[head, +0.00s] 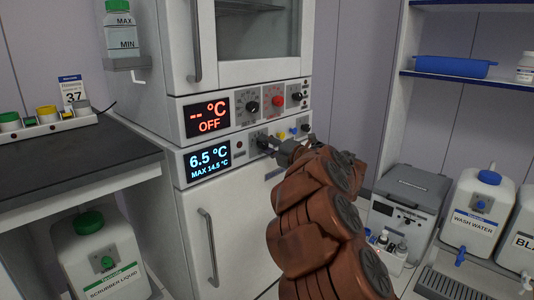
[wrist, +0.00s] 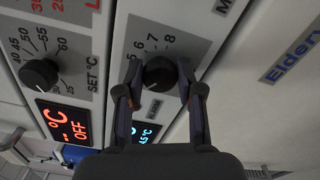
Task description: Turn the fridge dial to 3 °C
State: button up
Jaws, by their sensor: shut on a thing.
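The fridge dial is a black round knob on the lower grey control panel. The blue fridge display (head: 210,160) left of the dial reads 6.5 °C, MAX 14.5 °C. The fridge door (head: 235,235) below is closed.
Just above is the incubator panel with a red "-- °C OFF" display (head: 208,116), a black knob (head: 253,106) and a red knob (head: 278,101). A dark counter (head: 75,155) is at left; a grey boxy device (head: 410,195) stands at right.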

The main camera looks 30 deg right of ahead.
jog(key=shift+f+n+b, duration=0.15)
jog(key=shift+n+b, duration=0.4)
jog(key=shift+n, duration=0.35)
jog(key=o, duration=1.2)
jog(key=shift+c, duration=0.2)
jog(key=shift+s, duration=0.15)
jog(key=v, duration=1.1)
jog(key=shift+s+d, duration=0.2)
jog(key=shift+s, duration=0.2)
